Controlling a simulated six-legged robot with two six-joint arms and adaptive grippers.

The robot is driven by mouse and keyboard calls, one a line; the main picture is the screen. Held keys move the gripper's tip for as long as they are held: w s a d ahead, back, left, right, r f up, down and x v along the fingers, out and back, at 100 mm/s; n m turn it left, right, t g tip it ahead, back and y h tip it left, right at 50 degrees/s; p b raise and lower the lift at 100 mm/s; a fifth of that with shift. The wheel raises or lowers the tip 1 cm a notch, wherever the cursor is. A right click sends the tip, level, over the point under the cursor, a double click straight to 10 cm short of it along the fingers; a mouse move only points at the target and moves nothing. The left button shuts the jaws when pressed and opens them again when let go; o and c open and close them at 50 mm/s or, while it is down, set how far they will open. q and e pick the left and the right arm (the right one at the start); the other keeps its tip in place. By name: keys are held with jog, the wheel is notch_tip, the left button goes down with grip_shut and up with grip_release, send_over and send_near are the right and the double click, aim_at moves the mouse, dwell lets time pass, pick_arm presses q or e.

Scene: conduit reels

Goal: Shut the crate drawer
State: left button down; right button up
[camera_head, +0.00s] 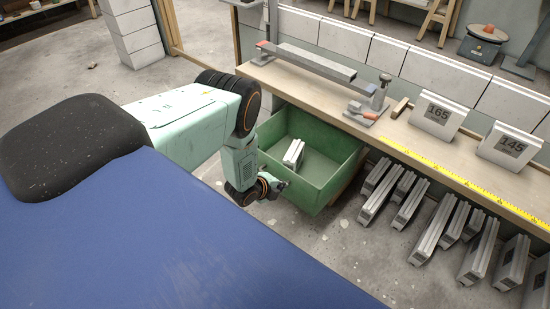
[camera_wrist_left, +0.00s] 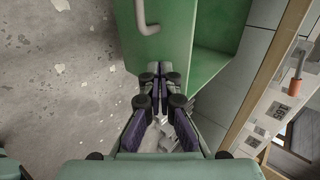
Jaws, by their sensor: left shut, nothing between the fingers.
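The green crate drawer (camera_head: 328,178) is pulled out from under the wooden bench. One small grey-white block (camera_head: 294,152) lies inside it. My left gripper (camera_head: 282,186) is at the drawer's near left corner, fingers shut and empty. In the left wrist view the shut fingertips (camera_wrist_left: 159,76) point at the drawer's green wall (camera_wrist_left: 165,50), and a grey handle (camera_wrist_left: 148,18) shows on that wall beyond them. I cannot tell whether the fingers touch the drawer. My right gripper is not in view.
The wooden bench (camera_head: 395,130) carries a metal rail (camera_head: 305,61), a clamp stand (camera_head: 378,97), a yellow tape (camera_head: 440,172) and blocks marked 165 (camera_head: 437,118) and 145 (camera_head: 509,147). Several grey blocks (camera_head: 432,230) stand on the floor to the right. The floor in front of the drawer is clear.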

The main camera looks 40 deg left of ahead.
aim_at(296, 178)
pick_arm(q)
jog(key=shift+w+d+f+b, duration=0.15)
jog(key=shift+w+b, duration=0.25)
jog(key=shift+w, duration=0.45)
jog(key=shift+w+f+b, duration=0.2)
jog(key=shift+w+b, duration=0.25)
jog(key=shift+w, duration=0.4)
jog(key=shift+w+d+f+b, duration=0.15)
jog(key=shift+w+b, duration=0.25)
jog(key=shift+w, duration=0.45)
jog(key=shift+a, duration=0.1)
jog(key=shift+r, duration=0.1)
